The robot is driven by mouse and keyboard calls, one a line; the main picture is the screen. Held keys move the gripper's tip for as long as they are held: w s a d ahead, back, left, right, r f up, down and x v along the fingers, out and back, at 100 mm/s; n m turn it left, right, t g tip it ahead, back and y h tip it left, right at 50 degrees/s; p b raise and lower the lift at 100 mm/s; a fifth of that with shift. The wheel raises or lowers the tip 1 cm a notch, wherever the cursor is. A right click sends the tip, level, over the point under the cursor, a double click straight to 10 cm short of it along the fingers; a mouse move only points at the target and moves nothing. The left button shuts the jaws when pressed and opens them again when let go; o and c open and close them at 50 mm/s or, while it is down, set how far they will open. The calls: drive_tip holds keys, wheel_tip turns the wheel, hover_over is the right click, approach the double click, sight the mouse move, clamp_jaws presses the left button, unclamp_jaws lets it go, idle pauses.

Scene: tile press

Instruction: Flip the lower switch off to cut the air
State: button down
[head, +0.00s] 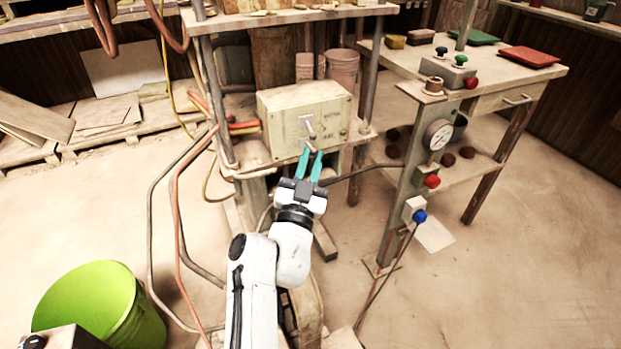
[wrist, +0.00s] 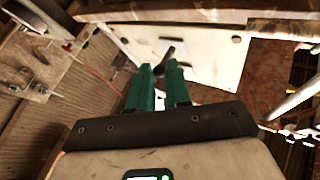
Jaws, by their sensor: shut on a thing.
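The cream switch box (head: 275,118) stands on a shelf of the frame. Its front carries an upper switch lever (head: 308,127) and, below it, the lower switch (head: 311,146). My gripper (head: 311,154) reaches up to the box's lower front, its two teal fingers around the lower switch. In the wrist view my gripper (wrist: 160,66) shows its fingertips close together on a dark lever (wrist: 168,52) in front of the pale panel (wrist: 210,52). The lever's lower end is partly hidden by the fingers.
Hoses (head: 180,190) hang left of the box. To the right, a post carries a gauge (head: 437,134), a red knob (head: 432,181) and a blue knob (head: 420,216). A workbench (head: 400,62) stands behind it. A green bin (head: 100,300) is at lower left. The right floor is mostly clear.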

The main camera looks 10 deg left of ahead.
drive_tip(key=f+m+t+h+b, duration=0.1)
drive_tip(key=m+b, duration=0.1)
drive_tip(key=b, duration=0.3)
drive_tip(key=f+m+t+h+b, duration=0.1)
drive_tip(key=m+h+b, duration=0.1)
drive_tip(key=b, duration=0.4)
drive_tip(key=shift+w+f, duration=0.2)
drive_tip(key=shift+w, duration=0.1)
drive_tip(key=shift+m+b, duration=0.3)
drive_tip(key=shift+b, duration=0.1)
drive_tip(key=shift+w+a+r+m+t+h+b, duration=0.15)
drive_tip(key=shift+m+t+h+b, duration=0.2)
drive_tip(key=shift+h+b, duration=0.3)
drive_tip(key=c, duration=1.1)
unclamp_jaws()
